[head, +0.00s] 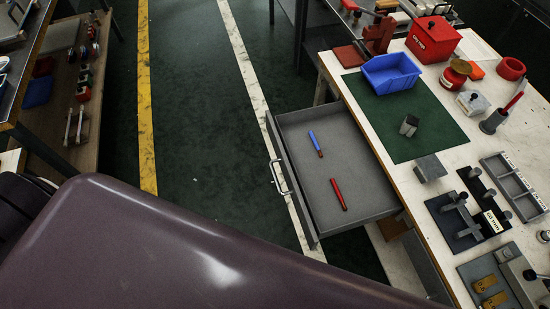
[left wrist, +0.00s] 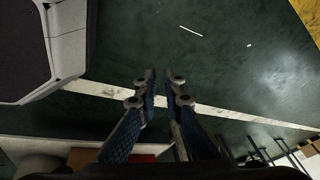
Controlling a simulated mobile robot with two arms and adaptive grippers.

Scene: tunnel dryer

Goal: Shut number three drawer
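One grey drawer (head: 300,135) stands pulled out of the white-topped workbench (head: 400,175) in the head view, reaching left over the floor. I see no number on it. Its bar handle (head: 279,177) is on the left-hand front panel. A blue marker (head: 315,143) and a red marker (head: 338,194) lie inside it. In the left wrist view my left gripper (left wrist: 159,74) points over the green floor, its fingers a small gap apart with nothing between them. It touches nothing I can see. The drawer is not clearly seen there. My right gripper is in neither view.
The bench top carries a blue bin (head: 391,73), a red box (head: 433,39), a green mat (head: 437,128) and several metal fixtures. Another shelved bench (head: 62,125) stands at the left. The floor (head: 200,100) between them is clear. A smooth dark surface hides the lower left.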

